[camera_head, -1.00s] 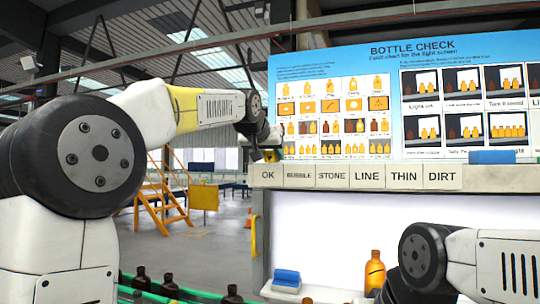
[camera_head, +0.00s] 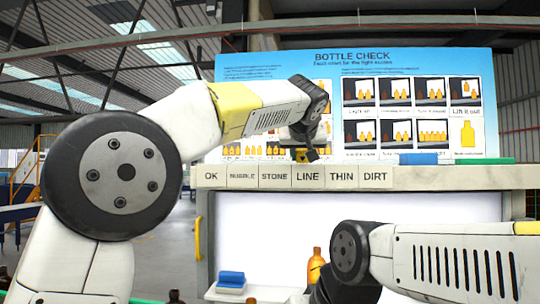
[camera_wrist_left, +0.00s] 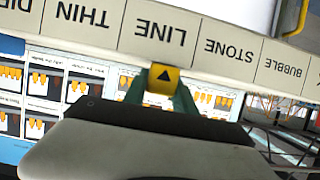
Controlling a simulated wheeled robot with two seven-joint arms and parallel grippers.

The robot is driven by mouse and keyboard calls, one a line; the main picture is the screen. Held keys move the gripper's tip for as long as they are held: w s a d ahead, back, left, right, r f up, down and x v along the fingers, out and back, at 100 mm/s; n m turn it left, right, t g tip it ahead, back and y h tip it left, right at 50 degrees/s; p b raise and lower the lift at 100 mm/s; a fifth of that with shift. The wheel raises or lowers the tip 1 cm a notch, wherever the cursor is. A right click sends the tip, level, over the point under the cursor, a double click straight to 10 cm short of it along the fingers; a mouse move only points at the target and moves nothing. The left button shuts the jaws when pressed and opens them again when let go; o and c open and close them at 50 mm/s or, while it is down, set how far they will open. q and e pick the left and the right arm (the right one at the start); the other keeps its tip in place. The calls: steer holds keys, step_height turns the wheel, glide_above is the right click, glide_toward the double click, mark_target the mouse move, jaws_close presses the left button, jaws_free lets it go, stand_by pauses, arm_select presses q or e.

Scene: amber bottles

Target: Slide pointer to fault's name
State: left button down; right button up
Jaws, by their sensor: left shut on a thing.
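The yellow pointer with a black triangle (camera_wrist_left: 163,78) is between the green fingers of my left gripper (camera_wrist_left: 160,92), which is shut on it. In the left wrist view, seen upside down, the triangle points at the LINE label (camera_wrist_left: 160,30) and is roughly centred on it. In the head view my left gripper (camera_head: 304,155) is on the ledge just above the LINE label, mostly covered by its own wrist. An amber bottle (camera_head: 315,265) stands in front of the white light screen, partly hidden by my right arm. My right gripper's fingers do not show.
The label row runs OK (camera_head: 211,175), BUBBLE, STONE, LINE, THIN, DIRT along the ledge. The Bottle Check chart (camera_head: 350,65) stands behind. Blue (camera_head: 418,159) and green (camera_head: 484,161) objects lie on the ledge to the right. A blue block (camera_head: 231,278) sits lower left of the screen.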

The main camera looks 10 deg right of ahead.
arm_select(q)
steer(key=shift+s+d, duration=0.25)
steer(key=shift+d, duration=0.5)
steer(key=c, duration=1)
jaws_free()
steer(key=v, duration=0.7)
steer(key=shift+s+a+r, duration=0.15)
steer(key=shift+s+r, duration=0.05)
steer(key=shift+s, duration=0.1)
